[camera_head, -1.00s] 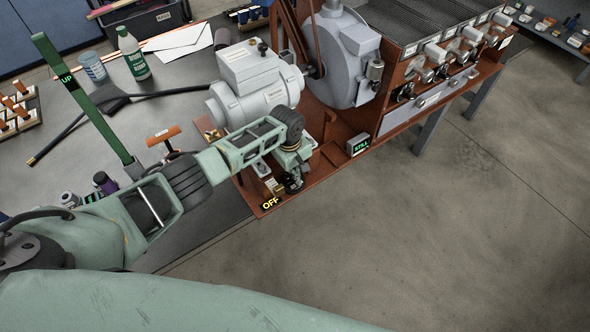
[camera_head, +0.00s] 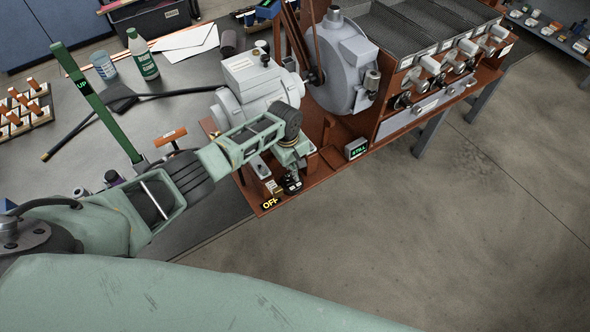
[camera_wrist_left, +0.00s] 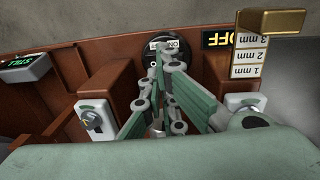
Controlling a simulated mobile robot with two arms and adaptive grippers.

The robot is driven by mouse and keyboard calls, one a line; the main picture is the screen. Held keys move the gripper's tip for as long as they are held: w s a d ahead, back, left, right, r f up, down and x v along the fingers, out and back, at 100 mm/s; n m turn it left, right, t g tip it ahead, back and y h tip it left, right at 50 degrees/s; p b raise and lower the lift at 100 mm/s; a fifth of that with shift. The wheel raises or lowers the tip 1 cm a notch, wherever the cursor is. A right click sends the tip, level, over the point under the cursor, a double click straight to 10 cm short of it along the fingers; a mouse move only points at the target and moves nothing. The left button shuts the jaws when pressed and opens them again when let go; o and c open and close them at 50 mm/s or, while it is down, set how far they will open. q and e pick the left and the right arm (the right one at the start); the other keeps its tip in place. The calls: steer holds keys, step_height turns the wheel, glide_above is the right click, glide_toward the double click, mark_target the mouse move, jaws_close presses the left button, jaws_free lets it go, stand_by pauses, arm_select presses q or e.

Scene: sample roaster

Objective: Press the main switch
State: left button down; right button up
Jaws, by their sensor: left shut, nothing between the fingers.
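The main switch looks like a round black fitting (camera_wrist_left: 158,46) with a white label whose text is partly hidden; it is in the upper middle of the left wrist view. A black sign (camera_wrist_left: 231,38) reading OFF stands just right of it, and this sign also shows in the head view (camera_head: 269,204). My left gripper (camera_wrist_left: 167,73) is shut and empty, its fingertips in front of the switch's lower part and hiding some of it. Whether they touch it I cannot tell. In the head view my left gripper (camera_head: 291,184) points down at the red-brown base's front corner. My right gripper is not in view.
Beside the fingers are a key-like knob on a white plate (camera_wrist_left: 95,122) and a thickness gauge (camera_wrist_left: 249,58) marked in mm with a brass top. A sign reading STILL (camera_head: 356,148) stands on the base (camera_head: 330,160). A grey motor (camera_head: 255,85) stands behind my gripper.

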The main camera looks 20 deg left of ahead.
arm_select(q)
step_height(320, 180, up, 9)
steer(key=w+d+b, duration=0.1)
steer(key=w, duration=0.1)
steer(key=shift+d+r, duration=0.2)
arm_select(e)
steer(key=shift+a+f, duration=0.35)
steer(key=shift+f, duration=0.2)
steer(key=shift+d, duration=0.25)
